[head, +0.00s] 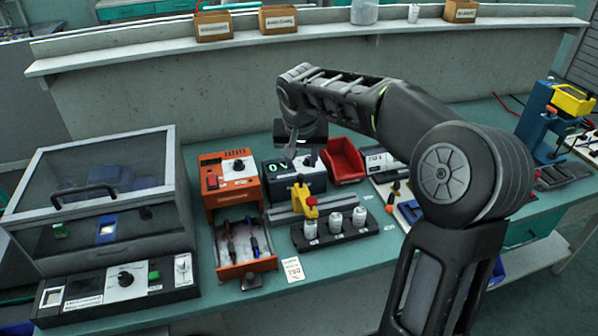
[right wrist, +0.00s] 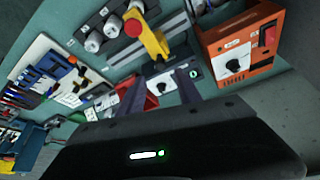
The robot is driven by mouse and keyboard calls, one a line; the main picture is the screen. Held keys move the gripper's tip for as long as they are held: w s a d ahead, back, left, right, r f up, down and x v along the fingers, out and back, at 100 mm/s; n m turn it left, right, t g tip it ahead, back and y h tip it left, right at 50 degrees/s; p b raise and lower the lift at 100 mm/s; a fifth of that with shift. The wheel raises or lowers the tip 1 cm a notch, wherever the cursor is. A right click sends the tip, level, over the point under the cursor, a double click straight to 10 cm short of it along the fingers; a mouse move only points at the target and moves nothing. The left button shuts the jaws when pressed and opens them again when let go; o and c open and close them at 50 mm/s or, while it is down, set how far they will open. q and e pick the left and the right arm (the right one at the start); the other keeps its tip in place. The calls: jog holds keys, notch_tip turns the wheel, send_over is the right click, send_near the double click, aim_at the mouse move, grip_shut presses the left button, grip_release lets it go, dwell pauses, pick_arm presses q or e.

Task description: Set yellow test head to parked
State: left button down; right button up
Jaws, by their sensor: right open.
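The yellow test head (head: 302,194), with a red knob on top, sits on a grey rail (head: 283,212) behind a dark strip of white-capped pumps. In the right wrist view the yellow test head (right wrist: 152,40) is near the top, with the rail running diagonally beside it. My right gripper (head: 302,157) is open, pointing down over the dark meter box behind the test head, and apart from the test head. My left gripper is not in view.
A dark meter box (head: 310,181) and red bin (head: 344,160) stand behind the rail. An orange unit (head: 229,176) with an open drawer (head: 246,266) is to the left, beside a clear-lidded case (head: 100,200). A blue press (head: 545,125) stands at the right.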

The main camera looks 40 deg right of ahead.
aim_at(300, 176)
jog(key=shift+p+x, duration=0.6)
jog(key=shift+x, duration=3.35)
grip_shut()
jog(key=shift+w+a, duration=0.1)
